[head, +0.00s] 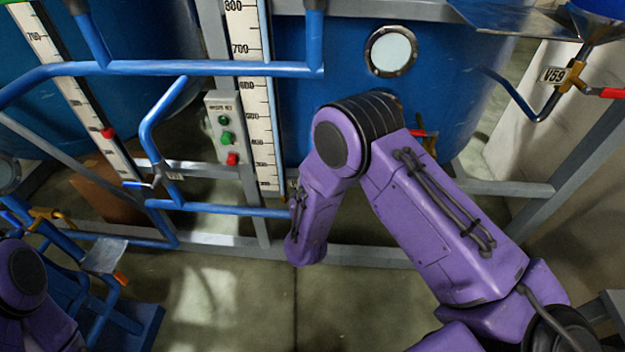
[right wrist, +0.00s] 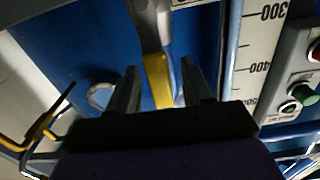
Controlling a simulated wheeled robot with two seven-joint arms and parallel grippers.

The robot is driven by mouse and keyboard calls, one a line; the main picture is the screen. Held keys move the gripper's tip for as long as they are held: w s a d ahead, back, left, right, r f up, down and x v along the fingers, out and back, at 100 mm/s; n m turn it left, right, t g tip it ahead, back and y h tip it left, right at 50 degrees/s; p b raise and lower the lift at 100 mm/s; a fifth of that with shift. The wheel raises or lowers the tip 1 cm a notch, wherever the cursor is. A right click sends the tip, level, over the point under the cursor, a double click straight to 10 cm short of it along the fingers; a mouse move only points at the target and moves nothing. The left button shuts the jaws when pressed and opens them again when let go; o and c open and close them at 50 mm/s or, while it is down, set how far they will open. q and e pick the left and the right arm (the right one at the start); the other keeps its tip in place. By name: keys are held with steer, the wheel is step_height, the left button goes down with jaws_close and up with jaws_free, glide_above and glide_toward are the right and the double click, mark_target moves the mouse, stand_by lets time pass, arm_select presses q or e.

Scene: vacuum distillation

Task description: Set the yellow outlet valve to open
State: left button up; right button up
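In the right wrist view a yellow lever (right wrist: 158,82) hangs from a grey fitting in front of a blue tank. The fingers of my right gripper (right wrist: 159,66) stand on either side of the lever. They are apart, with a narrow gap visible at the lever's right side, so the gripper looks open around it. Contact on the left side is hard to tell. In the head view my right arm hides this gripper and the lever. Only my left arm's purple link shows at lower left there; its gripper is out of view.
A blue tank (head: 300,110) with a round window (head: 391,51) stands behind blue pipes (head: 200,68). A button box (head: 225,128) sits beside a scale (head: 258,110). Valve V59 (head: 572,77), with a red handle, is at right. Another yellow valve (head: 45,215) is at lower left.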

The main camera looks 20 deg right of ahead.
steer(key=shift+r, duration=0.1)
steer(key=v, duration=1)
steer(key=shift+s, duration=0.2)
steer(key=shift+a, duration=0.15)
steer(key=s+d+f+n+g+y+p, duration=0.1)
steer(key=s+d+f+g+y+p, duration=0.15)
steer(key=s+f+g+y, duration=0.55)
steer(key=s+d+f+g+h+p, duration=0.1)
steer(key=s+d+f+g, duration=0.1)
steer(key=s, duration=0.6)
steer(key=s+d+f+m+g+h+p, duration=0.1)
steer(key=s+d+f+g, duration=0.1)
steer(key=s+d+f, duration=0.2)
steer(key=s+d, duration=0.3)
steer(key=s, duration=0.2)
steer(key=shift+s+f+m, duration=0.2)
steer(key=shift+m, duration=0.1)
